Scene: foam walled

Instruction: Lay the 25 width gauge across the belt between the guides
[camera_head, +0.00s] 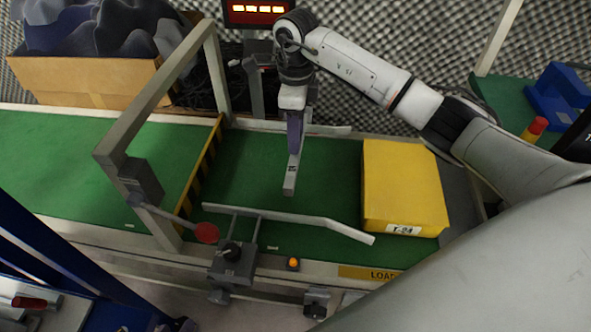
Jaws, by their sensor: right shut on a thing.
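My right gripper (294,122) reaches in from the upper right, points down over the green belt (240,170), and is shut on a narrow grey bar, the width gauge (290,180). The gauge runs across the belt; its dark marking is too small to read. Its near end stops short of the pale near guide (285,217) in the picture. Its far part passes by the far guide (325,130), partly hidden by the gripper. I cannot tell whether the gauge touches the belt. My left gripper is not in view.
A grey gate frame (145,115) spans the belt at left, with a red-ended lever (206,233). A guide clamp (233,260) stands at the near edge. Belt left of the gate is clear.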

